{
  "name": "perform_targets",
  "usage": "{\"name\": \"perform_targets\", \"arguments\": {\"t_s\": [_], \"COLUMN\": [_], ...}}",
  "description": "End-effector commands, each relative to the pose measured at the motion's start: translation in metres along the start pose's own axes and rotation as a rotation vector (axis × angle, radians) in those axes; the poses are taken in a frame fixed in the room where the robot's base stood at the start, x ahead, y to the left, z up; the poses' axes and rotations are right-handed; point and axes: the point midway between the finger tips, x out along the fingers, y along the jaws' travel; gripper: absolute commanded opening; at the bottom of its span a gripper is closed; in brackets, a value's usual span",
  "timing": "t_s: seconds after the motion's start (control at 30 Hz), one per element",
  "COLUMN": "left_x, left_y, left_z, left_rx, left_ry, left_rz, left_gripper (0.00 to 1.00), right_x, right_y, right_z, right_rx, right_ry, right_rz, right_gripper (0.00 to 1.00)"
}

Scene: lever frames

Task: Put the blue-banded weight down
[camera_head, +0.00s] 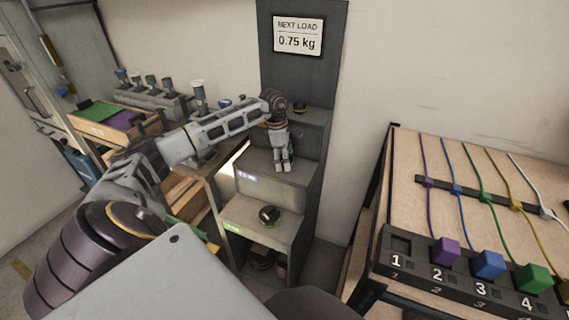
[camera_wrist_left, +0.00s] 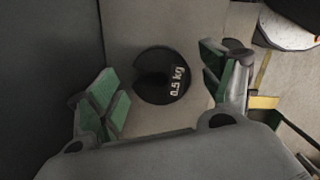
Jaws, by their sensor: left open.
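My left gripper (camera_head: 283,166) points down over the middle step of a grey stepped stand (camera_head: 262,165). Its green-padded fingers are spread apart in the left wrist view (camera_wrist_left: 162,92). A round black weight marked 0.5 kg (camera_wrist_left: 160,76) shows between and beyond them, on a pale surface; nothing shows gripped. No blue band shows clearly on any weight. My right gripper is out of view.
A sign (camera_head: 298,36) above the stand reads NEXT LOAD 0.75 kg. A wooden box with green and purple tops (camera_head: 105,122) stands at the left. A board with coloured cords and numbered blocks (camera_head: 488,263) stands at the right. More dark items lie beneath the lower step.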

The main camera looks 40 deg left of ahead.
Motion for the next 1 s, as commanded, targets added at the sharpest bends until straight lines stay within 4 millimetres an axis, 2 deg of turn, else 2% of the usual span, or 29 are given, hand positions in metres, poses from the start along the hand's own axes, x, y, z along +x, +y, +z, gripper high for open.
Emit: {"name": "perform_targets", "arguments": {"t_s": [0.4,0.67,1.0], "left_x": [0.0,0.0,-0.001], "left_y": [0.0,0.0,0.001], "left_z": [0.0,0.0,0.0], "left_rx": [0.0,0.0,0.0], "left_ry": [0.0,0.0,-0.002], "left_rz": [0.0,0.0,0.002], "left_gripper": [0.8,0.48,0.07], "right_x": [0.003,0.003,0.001], "right_y": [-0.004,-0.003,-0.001], "right_z": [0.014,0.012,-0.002], "right_rx": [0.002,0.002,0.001], "right_ry": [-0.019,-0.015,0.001], "right_rz": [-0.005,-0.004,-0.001], "right_gripper": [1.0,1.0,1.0]}}
